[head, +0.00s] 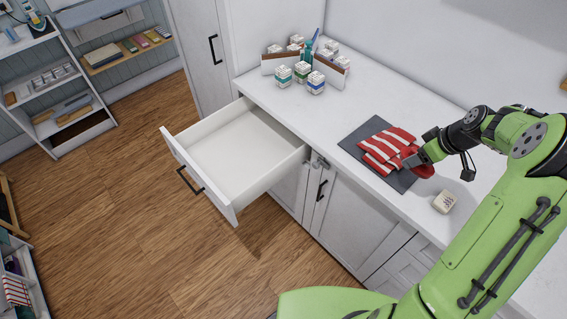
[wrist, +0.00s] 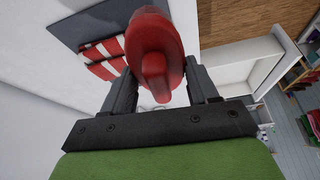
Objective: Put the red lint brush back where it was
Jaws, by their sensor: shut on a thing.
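The red lint brush (wrist: 152,50) is held between the two fingers of my gripper (wrist: 163,95), in the wrist view. In the head view my gripper (head: 415,160) is over the counter by the right edge of a grey mat, with part of the red brush (head: 425,170) showing beside it. The rest of the brush is hidden by the gripper. A red and white striped cloth (head: 386,146) lies folded on the grey mat (head: 352,142). I cannot tell whether the brush touches the cloth or the counter. An open, empty white drawer (head: 235,150) juts out from the counter front.
A small cream block (head: 444,202) sits on the white counter (head: 300,110) near my arm. Several small jars (head: 300,72) and a wooden holder stand at the back of the counter. Shelves (head: 55,95) stand at left. The wood floor (head: 110,220) is clear.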

